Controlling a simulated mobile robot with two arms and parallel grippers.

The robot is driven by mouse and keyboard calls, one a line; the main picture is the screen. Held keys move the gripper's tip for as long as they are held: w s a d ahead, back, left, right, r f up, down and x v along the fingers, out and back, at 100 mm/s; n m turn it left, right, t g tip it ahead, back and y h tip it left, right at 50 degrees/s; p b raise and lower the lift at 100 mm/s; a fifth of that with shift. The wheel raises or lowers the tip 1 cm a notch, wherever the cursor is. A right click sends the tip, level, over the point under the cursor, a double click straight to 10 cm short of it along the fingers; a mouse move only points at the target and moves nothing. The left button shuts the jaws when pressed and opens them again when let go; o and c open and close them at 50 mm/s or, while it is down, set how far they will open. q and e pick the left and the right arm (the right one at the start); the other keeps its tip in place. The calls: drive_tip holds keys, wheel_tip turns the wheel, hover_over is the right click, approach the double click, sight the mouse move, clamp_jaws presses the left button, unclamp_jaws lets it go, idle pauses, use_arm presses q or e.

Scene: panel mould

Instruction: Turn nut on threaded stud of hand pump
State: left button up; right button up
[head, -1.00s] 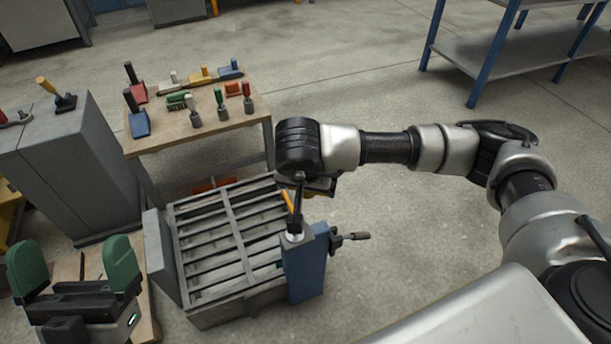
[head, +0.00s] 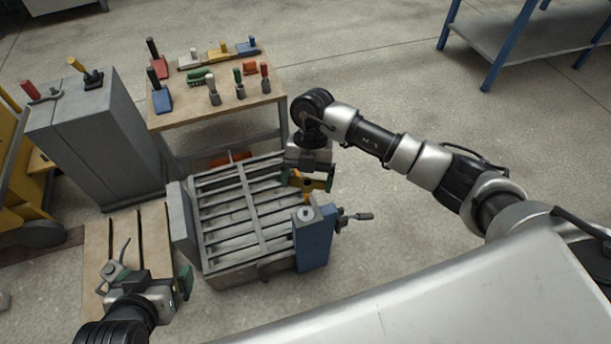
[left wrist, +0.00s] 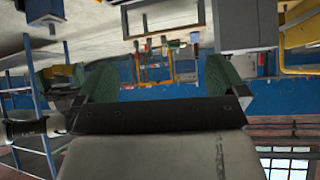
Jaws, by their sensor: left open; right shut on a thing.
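My right gripper (head: 307,180) has green pads and is shut on an orange tool (head: 306,190). It holds the tool just above a pale round fitting (head: 305,213) on top of a blue block (head: 315,245). The block has a side crank (head: 356,217). I cannot tell whether the tool touches the fitting, and I cannot make out a nut or threads. My left gripper (head: 148,274) is open over the wooden pallet at the lower left. Its green pads also show apart in the left wrist view (left wrist: 162,84), with nothing held between them.
A grey slatted mould (head: 183,230) stands beside the blue block. Behind it, a wooden table (head: 180,122) carries several coloured tools. A grey cabinet (head: 90,150) stands left. A grey thing with a curved lever (head: 122,252) shows by my left gripper.

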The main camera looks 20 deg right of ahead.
sight(307, 189)
use_arm(q)
drive_tip(key=s+g, duration=0.1)
drive_tip(key=s+a+f+g, duration=0.1)
drive_tip(key=s, duration=0.1)
drive_tip(key=s+g+y+p, duration=0.1)
drive_tip(key=shift+s+a+f+g, duration=0.3)
drive_tip(key=shift+s+a+g, duration=0.05)
drive_tip(key=shift+s+g, duration=0.05)
use_arm(e)
drive_tip(key=m, duration=0.2)
drive_tip(key=m+t+y, duration=0.1)
drive_tip(key=m, duration=0.1)
drive_tip(key=s+m+y, duration=0.1)
drive_tip(key=m, duration=0.1)
drive_tip(key=shift+a+f+t, duration=0.3)
drive_tip(key=shift+a, duration=0.1)
use_arm(q)
drive_tip(key=shift+s, duration=0.15)
